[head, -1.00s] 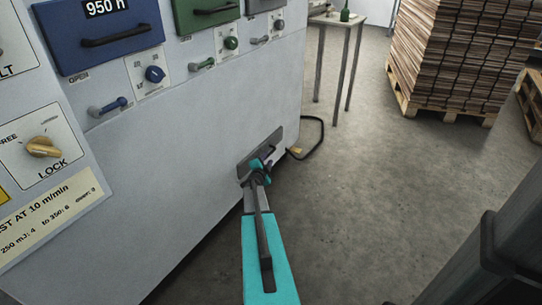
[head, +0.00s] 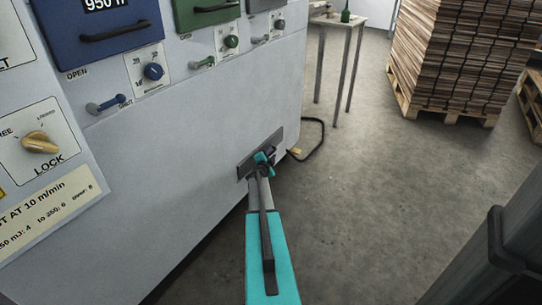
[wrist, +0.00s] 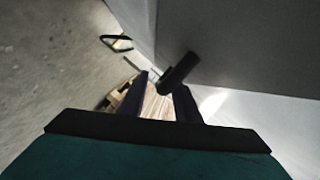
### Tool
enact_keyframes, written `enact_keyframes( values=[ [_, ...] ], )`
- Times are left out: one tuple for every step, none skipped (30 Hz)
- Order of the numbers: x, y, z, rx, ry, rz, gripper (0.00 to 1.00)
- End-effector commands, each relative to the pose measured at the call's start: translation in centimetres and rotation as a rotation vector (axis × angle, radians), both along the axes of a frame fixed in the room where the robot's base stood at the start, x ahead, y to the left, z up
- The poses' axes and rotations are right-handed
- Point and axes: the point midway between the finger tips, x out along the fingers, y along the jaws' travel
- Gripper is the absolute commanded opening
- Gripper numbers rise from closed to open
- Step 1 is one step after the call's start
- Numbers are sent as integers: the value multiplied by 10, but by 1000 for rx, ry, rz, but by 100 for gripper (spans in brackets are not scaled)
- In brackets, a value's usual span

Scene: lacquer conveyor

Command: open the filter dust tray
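A dark grey plate (head: 246,171), which looks like the front of the filter dust tray, sits low on the machine's face near its far corner. It looks flush with the face, though my wrist covers its middle. My gripper (head: 266,155) is right in front of this plate, small and partly hidden by my own arm. In the wrist view the two dark fingers of my gripper (wrist: 163,82) stand apart. A dark bar (wrist: 183,68), seemingly the tray's handle, reaches slantwise toward the gap between their tips. I cannot tell whether the fingers touch it.
The machine (head: 180,170) fills the left, with blue (head: 100,30) and green (head: 205,10) drawers, small levers and a yellow lock knob (head: 40,142). A black cable (head: 318,140) lies by its corner. A table (head: 340,28) and pallet stack (head: 455,60) stand behind.

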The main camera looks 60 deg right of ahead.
Motion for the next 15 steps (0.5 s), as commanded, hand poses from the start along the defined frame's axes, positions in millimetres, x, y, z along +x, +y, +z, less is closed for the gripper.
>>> enact_keyframes(
  values=[
    [0, 0, 0, 0, 0, 0, 29],
    [0, 0, 0, 0, 0, 0, 29],
    [0, 0, 0, 0, 0, 0, 29],
    [0, 0, 0, 0, 0, 0, 29],
    [0, 0, 0, 0, 0, 0, 29],
    [0, 0, 0, 0, 0, 0, 23],
    [0, 0, 0, 0, 0, 0, 18],
    [-1, 0, 0, -1, 0, -1, 13],
    [-1, 0, 0, -1, 0, -1, 6],
    [-1, 0, 0, -1, 0, -1, 1],
    [-1, 0, 0, -1, 0, -1, 0],
    [-1, 0, 0, 0, 0, -1, 0],
    [-1, 0, 0, 1, -1, -2, 0],
    [-1, 0, 0, 1, -1, -2, 0],
    [-1, 0, 0, 1, -1, -2, 0]
  ],
)
